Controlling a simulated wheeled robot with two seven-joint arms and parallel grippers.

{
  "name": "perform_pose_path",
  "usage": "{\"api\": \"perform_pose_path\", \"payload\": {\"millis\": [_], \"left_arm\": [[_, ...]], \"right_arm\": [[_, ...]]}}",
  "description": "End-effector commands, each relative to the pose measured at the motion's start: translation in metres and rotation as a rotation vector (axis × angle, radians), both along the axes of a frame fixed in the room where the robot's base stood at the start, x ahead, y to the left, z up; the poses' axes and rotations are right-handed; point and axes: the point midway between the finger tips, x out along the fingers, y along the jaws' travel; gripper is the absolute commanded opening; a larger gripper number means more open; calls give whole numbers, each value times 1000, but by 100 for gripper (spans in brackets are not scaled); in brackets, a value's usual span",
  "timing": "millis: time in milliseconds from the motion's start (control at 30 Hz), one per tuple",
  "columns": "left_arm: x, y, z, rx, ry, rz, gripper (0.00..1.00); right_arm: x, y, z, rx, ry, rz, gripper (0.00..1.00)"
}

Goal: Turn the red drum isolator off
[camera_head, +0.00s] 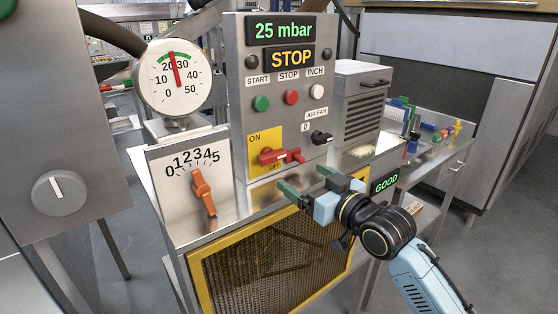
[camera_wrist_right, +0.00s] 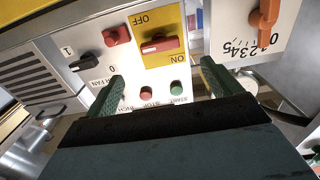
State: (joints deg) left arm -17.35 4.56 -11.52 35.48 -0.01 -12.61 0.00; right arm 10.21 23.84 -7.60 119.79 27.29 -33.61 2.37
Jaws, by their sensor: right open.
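The red drum isolator (camera_head: 271,157) has a red handle lying roughly level on a yellow plate (camera_head: 254,136), marked ON at the top and OFF at the bottom, on the grey control panel. In the right wrist view the panel is upside down and the handle (camera_wrist_right: 160,45) lies across the yellow plate. My right gripper (camera_head: 307,181) is open and empty, in front of and below the isolator in the head view. Its green fingertips (camera_wrist_right: 163,75) are apart, with the handle showing beyond them. My left gripper is not in view.
A smaller red part (camera_wrist_right: 117,36) sits beside the yellow plate. The black air fan switch (camera_head: 321,138) is to its right, and the orange lever (camera_head: 203,191) on a 0–5 dial is left. Several push buttons sit above. A yellow-framed mesh guard (camera_head: 270,268) is below.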

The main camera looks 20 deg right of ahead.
Motion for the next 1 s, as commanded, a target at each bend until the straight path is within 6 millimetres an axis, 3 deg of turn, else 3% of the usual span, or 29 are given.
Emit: {"api": "perform_pose_path", "payload": {"millis": [200, 500, 967, 1000], "left_arm": [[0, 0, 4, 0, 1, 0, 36], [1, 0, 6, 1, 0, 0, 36], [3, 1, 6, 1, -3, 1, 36], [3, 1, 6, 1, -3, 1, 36]], "right_arm": [[44, 16, 2, 2, 0, -1, 90], [84, 30, 0, 1, 0, -1, 90], [94, 34, -1, -1, 1, -1, 90], [94, 34, -1, 0, 1, -1, 86]]}}
